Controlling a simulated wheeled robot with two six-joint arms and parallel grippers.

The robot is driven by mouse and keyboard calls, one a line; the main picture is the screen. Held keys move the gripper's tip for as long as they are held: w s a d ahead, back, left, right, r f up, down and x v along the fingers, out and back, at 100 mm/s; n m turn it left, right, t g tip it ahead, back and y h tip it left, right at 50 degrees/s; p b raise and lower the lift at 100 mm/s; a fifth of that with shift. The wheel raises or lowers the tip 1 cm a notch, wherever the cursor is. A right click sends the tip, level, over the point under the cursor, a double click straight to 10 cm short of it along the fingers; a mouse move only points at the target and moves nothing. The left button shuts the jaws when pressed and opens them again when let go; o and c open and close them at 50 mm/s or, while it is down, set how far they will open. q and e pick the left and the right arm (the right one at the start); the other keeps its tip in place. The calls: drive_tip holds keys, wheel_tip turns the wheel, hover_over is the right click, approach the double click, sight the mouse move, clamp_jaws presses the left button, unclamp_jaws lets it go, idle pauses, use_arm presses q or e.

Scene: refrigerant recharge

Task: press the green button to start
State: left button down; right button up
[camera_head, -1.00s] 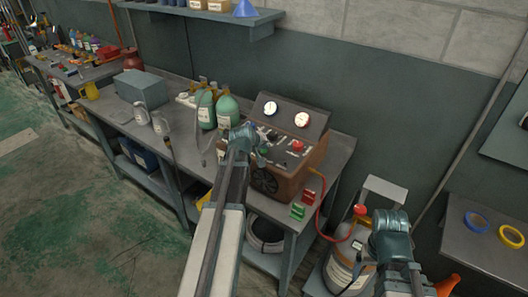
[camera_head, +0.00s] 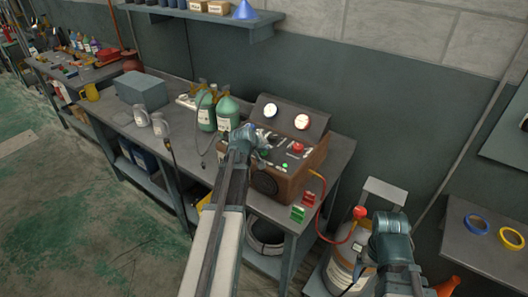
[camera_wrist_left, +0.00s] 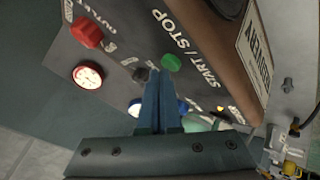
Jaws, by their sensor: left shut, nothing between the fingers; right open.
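The green button (camera_wrist_left: 171,62) sits on the dark sloping panel of the brown machine (camera_head: 290,182), beside the START / STOP lettering. My left gripper (camera_wrist_left: 160,78) is shut and empty, its blue fingertips just short of the button in the wrist picture; I cannot tell whether they touch the panel. In the head view my left gripper (camera_head: 258,148) is over the left part of the panel and hides some of it. A small green spot (camera_head: 285,166) shows near the panel's front edge. My right gripper (camera_head: 389,224) is open, near the grey cylinder (camera_head: 340,272).
Green bottles (camera_head: 227,112) stand behind the machine at left. A red hose (camera_head: 321,208) runs from machine to cylinder.

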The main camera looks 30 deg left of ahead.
sight(264, 155)
use_arm(q)
drive_tip(key=shift+r, duration=0.35)
wheel_tip(264, 155, up, 6)
drive_tip(key=p, duration=0.6)
idle(0.4)
